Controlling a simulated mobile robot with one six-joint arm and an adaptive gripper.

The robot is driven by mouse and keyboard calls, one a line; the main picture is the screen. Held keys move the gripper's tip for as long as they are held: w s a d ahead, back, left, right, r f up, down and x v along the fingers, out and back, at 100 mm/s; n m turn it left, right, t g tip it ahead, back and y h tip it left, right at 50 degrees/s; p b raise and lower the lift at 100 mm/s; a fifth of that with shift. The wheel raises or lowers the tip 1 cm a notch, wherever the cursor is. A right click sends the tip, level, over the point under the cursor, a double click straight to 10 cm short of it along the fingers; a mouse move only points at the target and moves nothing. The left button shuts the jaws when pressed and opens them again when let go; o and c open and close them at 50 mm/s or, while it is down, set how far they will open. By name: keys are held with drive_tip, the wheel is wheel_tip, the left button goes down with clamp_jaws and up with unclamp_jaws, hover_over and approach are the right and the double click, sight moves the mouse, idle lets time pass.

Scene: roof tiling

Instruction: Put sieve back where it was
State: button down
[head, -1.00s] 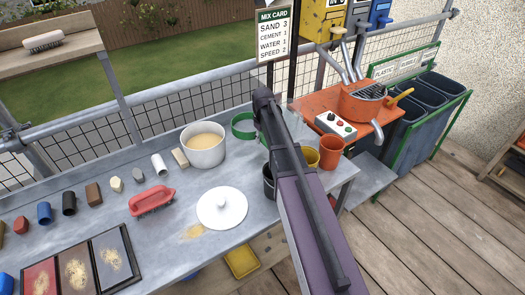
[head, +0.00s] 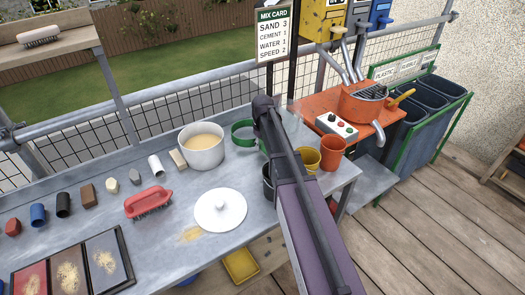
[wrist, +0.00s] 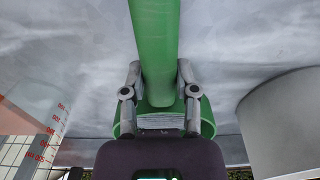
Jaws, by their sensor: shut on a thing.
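The green sieve (head: 241,134) shows as a ring to the right of the white pot in the head view, partly hidden by my arm. In the wrist view the green sieve (wrist: 154,35) runs up the middle of the picture. My gripper (wrist: 158,92) is shut on it, with one finger on each side. In the head view my fingers are hidden behind my wrist. The sieve is above or at the back of the grey bench (head: 130,240); whether it touches the bench I cannot tell.
The white pot (head: 203,158) of pale material stands left of the sieve. A white lid (head: 220,212) and red brush (head: 148,203) lie nearer the front. Yellow (head: 307,160) and orange (head: 332,152) cups stand right of my arm. Railing (head: 140,118) runs behind the bench.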

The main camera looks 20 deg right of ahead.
drive_tip(key=shift+f+b, duration=0.3)
drive_tip(key=shift+f, duration=0.3)
drive_tip(key=shift+c, duration=1.9)
unclamp_jaws()
drive_tip(key=shift+r, duration=0.2)
wheel_tip(320, 180, up, 12)
drive_tip(key=p, duration=1.2)
drive_tip(key=shift+s+f, duration=0.15)
drive_tip(key=s+a+m, duration=0.1)
drive_tip(key=s+a, duration=0.1)
drive_tip(key=s, duration=0.9)
drive_tip(key=s+a+m, duration=0.2)
drive_tip(key=s, duration=1)
drive_tip(key=shift+a+m, duration=0.3)
drive_tip(key=shift+a, duration=0.05)
